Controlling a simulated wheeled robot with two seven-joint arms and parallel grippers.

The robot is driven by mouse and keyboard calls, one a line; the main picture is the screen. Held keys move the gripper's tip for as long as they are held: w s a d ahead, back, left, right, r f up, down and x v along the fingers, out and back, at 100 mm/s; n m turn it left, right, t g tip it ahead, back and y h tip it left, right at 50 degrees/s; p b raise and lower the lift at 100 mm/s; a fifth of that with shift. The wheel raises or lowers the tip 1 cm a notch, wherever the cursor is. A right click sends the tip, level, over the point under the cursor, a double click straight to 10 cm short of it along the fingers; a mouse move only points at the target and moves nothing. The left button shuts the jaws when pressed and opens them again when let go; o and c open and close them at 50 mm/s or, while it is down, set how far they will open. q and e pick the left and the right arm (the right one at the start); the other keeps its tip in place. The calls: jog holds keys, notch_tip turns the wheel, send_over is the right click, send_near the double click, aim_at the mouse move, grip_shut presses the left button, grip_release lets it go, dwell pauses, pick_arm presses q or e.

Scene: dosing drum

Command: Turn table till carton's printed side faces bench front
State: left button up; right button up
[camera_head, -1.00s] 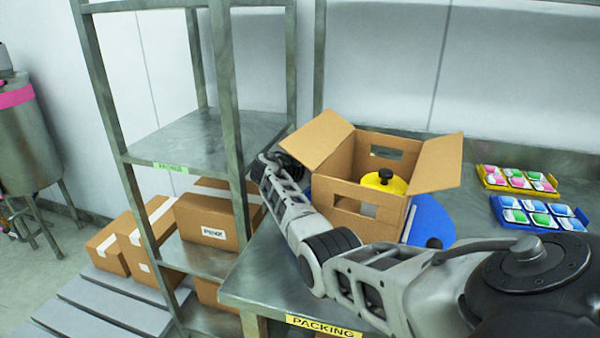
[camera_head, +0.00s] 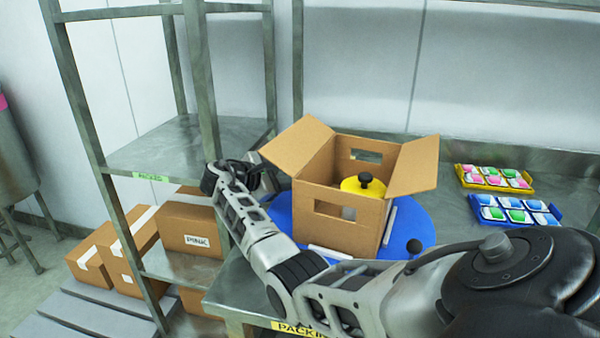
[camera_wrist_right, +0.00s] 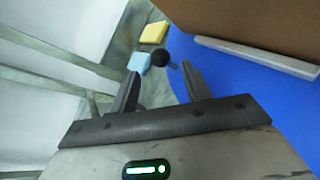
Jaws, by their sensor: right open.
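The open brown carton (camera_head: 340,215) stands on the blue round turntable (camera_head: 408,222). The two carton sides I see have no print; one has a handle slot. A yellow-topped item with a black knob (camera_head: 364,187) sits inside. A black ball knob (camera_head: 414,246) stands at the turntable's front right edge. My right gripper (camera_head: 258,176) is left of the carton, beside the turntable's left edge. In the right wrist view the gripper (camera_wrist_right: 160,78) is open and empty, with the black ball (camera_wrist_right: 160,57) beyond its fingertips. My left gripper is out of view.
A blue tray (camera_head: 480,199) and a yellow tray (camera_head: 459,172) with coloured packs lie at the bench's right. A metal shelf rack (camera_head: 190,140) stands left, with taped cartons (camera_head: 188,225) on and beside it. My right arm crosses the bench front.

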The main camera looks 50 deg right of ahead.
jog(key=v, duration=0.8)
jog(key=shift+a, duration=0.2)
jog(key=shift+r, duration=0.1)
